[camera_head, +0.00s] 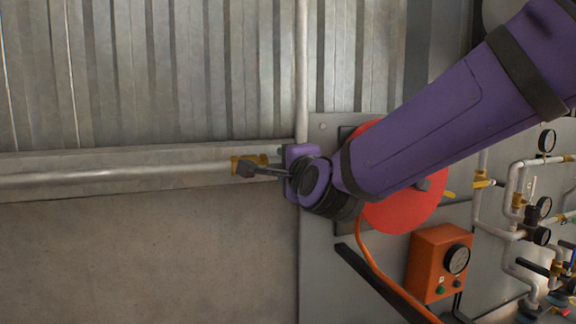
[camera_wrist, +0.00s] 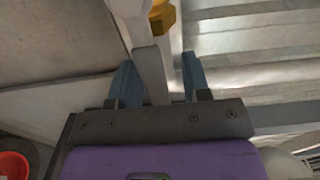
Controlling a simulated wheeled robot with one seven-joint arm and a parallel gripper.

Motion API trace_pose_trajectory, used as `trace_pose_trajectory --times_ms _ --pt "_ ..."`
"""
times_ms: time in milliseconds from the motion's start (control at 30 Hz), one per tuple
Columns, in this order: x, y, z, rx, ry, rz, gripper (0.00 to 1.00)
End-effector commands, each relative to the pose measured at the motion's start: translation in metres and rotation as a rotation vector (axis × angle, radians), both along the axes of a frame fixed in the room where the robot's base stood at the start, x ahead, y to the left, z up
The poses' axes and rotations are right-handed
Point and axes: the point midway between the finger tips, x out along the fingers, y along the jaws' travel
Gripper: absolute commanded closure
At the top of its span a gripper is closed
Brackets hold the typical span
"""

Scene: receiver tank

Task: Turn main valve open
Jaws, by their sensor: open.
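The main valve appears as a yellow brass body (camera_head: 240,163) on the horizontal pipe in the head view, with a grey lever (camera_head: 262,172) pointing right toward my gripper. In the wrist view the yellow body (camera_wrist: 162,15) is at the top, and the pale grey lever (camera_wrist: 152,70) runs down between my fingers. My gripper (camera_wrist: 160,82) is open, one blue-grey finger on each side of the lever. In the head view my fingers are mostly hidden or too small to tell.
A long pale pipe (camera_head: 110,178) runs along the corrugated wall to the left. A red disc (camera_head: 405,208) is partly behind my arm. An orange box (camera_head: 440,262) with a gauge stands lower right, beside white pipes (camera_head: 480,205) with gauges and small valves. The lower left wall is clear.

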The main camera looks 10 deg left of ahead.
Motion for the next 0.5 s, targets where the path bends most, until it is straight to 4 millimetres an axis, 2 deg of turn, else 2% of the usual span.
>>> trace_pose_trajectory --times_ms 167,500 --pt "-0.012 -0.007 0.001 0.001 -0.001 0.001 0.56" --pt "-0.063 -0.039 0.001 0.0 -0.002 0.0 0.56"
